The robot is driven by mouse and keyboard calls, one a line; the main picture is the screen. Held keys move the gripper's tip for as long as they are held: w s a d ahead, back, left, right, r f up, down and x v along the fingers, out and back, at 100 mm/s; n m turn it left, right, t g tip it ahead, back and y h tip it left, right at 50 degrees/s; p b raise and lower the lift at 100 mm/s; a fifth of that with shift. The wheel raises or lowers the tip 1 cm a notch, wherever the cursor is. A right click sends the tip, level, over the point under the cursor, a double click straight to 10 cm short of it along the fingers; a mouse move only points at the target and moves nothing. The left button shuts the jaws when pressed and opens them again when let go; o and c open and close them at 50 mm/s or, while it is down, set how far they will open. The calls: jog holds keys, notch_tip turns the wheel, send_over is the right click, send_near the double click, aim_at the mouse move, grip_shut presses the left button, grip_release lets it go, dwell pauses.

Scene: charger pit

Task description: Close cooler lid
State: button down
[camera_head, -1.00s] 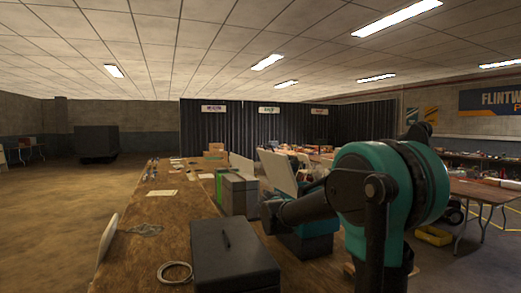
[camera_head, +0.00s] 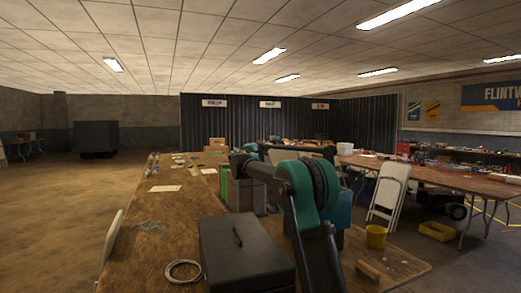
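The teal cooler (camera_head: 341,207) stands on the wooden workbench, behind my arm's teal joint. Only part of its right side shows. My arm crosses in front of the cooler, bending left and then back to the right above the bench. My gripper's fingers are not visible; they seem hidden behind my arm.
A yellow bucket (camera_head: 376,237) and a white folding chair (camera_head: 389,190) are at right.

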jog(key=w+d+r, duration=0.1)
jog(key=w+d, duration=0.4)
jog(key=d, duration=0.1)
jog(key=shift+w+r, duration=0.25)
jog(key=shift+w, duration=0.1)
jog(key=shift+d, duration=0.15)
